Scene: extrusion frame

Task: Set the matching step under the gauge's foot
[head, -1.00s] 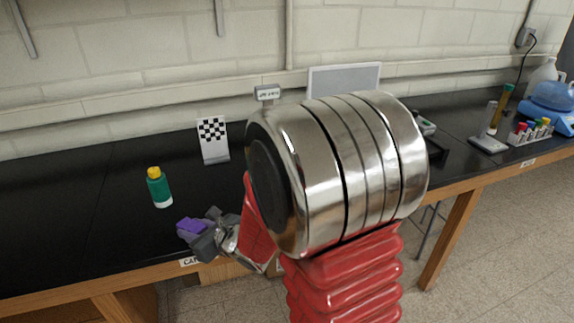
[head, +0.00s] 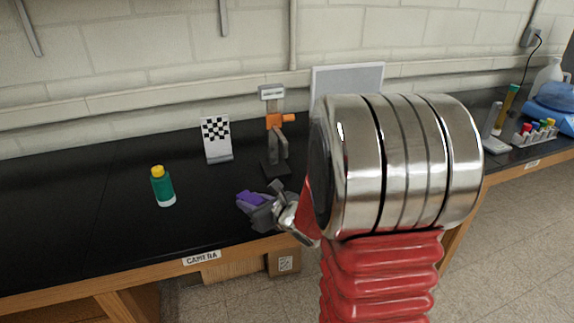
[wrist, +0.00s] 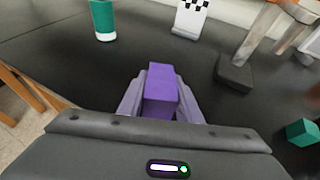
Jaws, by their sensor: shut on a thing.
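My gripper (head: 262,208) is shut on a purple block (head: 248,198), held above the black bench near its front edge. In the wrist view the purple block (wrist: 160,92) sits between the two fingers of my gripper (wrist: 160,100). The gauge (head: 274,135) stands on the bench behind and slightly right of the block, with a grey display on top, an orange part and a dark base. Its base (wrist: 234,74) shows to the right of the block in the wrist view. A teal block (wrist: 302,132) lies at the right edge of the wrist view.
A green bottle with a yellow cap (head: 162,186) stands on the bench at left. A checkered board (head: 217,140) stands at the back, left of the gauge. A test-tube rack (head: 535,133) is far right. My arm hides the bench right of the gauge.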

